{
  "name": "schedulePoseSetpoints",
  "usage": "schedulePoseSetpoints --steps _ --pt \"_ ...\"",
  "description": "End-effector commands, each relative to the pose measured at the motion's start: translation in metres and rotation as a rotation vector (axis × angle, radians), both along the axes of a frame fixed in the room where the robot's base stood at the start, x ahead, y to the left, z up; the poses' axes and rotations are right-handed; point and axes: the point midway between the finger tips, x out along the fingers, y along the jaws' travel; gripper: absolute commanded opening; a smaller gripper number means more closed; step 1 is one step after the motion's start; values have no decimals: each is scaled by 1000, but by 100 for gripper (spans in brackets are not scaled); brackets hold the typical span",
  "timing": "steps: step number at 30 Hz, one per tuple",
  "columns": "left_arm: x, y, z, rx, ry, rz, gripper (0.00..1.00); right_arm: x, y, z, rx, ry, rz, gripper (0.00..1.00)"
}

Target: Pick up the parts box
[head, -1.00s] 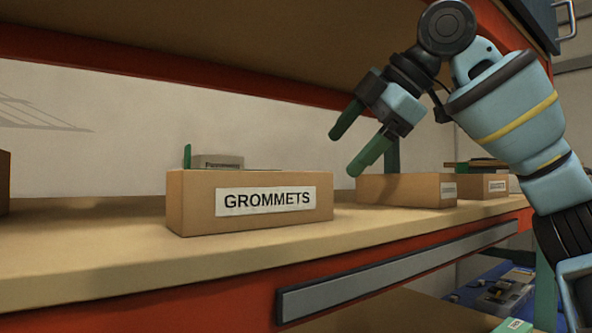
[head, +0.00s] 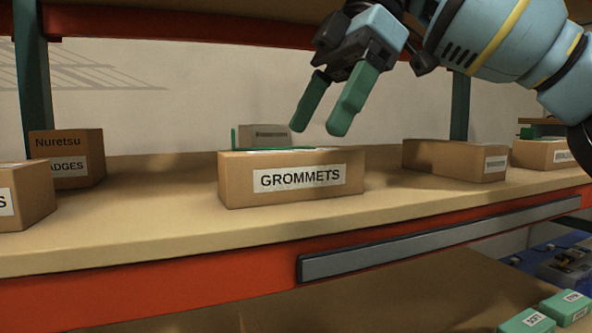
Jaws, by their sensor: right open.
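A brown cardboard parts box labelled GROMMETS (head: 240,190) sits on the wooden shelf (head: 150,238), near the middle of the head view. Its front face and white label are in plain sight. Green and grey items show at its top rear edge. My right gripper (head: 322,118) hangs above the box, over its right half, fingers pointing down and to the left. Its green fingers are apart with nothing between them. My left gripper is not in view.
Boxes stand at the left, one marked Nuretsu (head: 82,147) and another cut by the edge (head: 30,192). A further box (head: 440,158) stands to the right. An orange beam (head: 200,283) edges the shelf. Green cartons (head: 528,321) lie lower right.

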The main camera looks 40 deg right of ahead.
Motion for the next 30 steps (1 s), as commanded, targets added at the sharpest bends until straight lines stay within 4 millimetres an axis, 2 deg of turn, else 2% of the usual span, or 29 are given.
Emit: schedulePoseSetpoints --steps 3,11,22,30 --pt "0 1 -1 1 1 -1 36 1 5 -9 -3 1 2 81" --pt "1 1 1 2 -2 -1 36 2 8 -14 -1 -1 0 81" --pt "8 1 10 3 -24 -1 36 7 27 -52 -1 -3 1 81" --pt "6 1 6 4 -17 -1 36 8 29 -56 0 -2 0 81"
